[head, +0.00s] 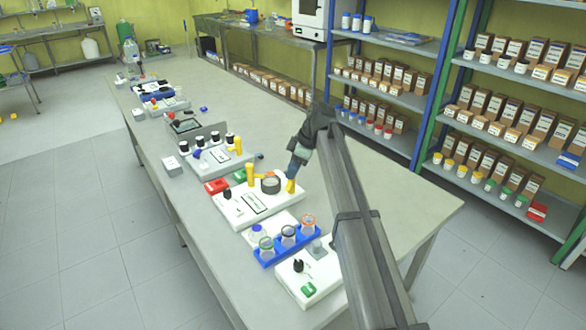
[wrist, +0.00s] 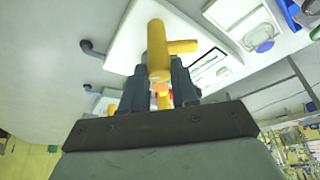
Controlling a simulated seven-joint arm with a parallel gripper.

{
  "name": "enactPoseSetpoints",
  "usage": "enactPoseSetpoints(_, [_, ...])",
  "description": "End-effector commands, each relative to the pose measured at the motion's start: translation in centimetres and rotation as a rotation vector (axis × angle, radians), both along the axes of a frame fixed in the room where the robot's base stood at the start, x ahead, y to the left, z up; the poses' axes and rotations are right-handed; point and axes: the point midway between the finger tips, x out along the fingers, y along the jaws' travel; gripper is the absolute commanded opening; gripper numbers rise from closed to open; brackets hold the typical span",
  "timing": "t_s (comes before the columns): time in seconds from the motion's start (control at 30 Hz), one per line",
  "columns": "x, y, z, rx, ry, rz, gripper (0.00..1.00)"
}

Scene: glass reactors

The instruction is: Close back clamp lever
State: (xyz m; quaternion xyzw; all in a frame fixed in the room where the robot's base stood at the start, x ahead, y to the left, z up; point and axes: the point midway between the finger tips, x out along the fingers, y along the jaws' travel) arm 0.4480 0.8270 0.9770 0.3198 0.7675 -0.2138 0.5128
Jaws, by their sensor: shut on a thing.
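A white device (head: 238,212) with a dark knob, a display and a dark round holder (head: 270,183) stands on the long table. One yellow clamp lever (head: 250,174) stands upright left of the holder. Another yellow clamp lever (head: 291,186) is to its right, directly below my gripper (head: 294,172). In the wrist view my gripper (wrist: 160,88) is shut on this yellow lever (wrist: 157,48), which sits between both fingers with a side arm pointing right. The fingers hide part of the lever. I cannot tell from the frames how far the lever is turned.
A blue rack (head: 288,246) with several bottles and a white device (head: 308,277) stand in front. The table's right side (head: 400,200) is clear.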

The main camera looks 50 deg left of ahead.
Motion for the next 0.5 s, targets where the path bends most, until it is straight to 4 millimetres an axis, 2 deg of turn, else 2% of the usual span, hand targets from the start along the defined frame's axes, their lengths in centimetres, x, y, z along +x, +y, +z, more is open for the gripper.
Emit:
enactPoseSetpoints(0.27, [-0.13, -0.14, 0.01, 0.0, 0.0, -0.089, 0.0])
enactPoseSetpoints(0.5, [-0.29, -0.26, 0.02, 0.001, 0.0, -0.274, 0.0])
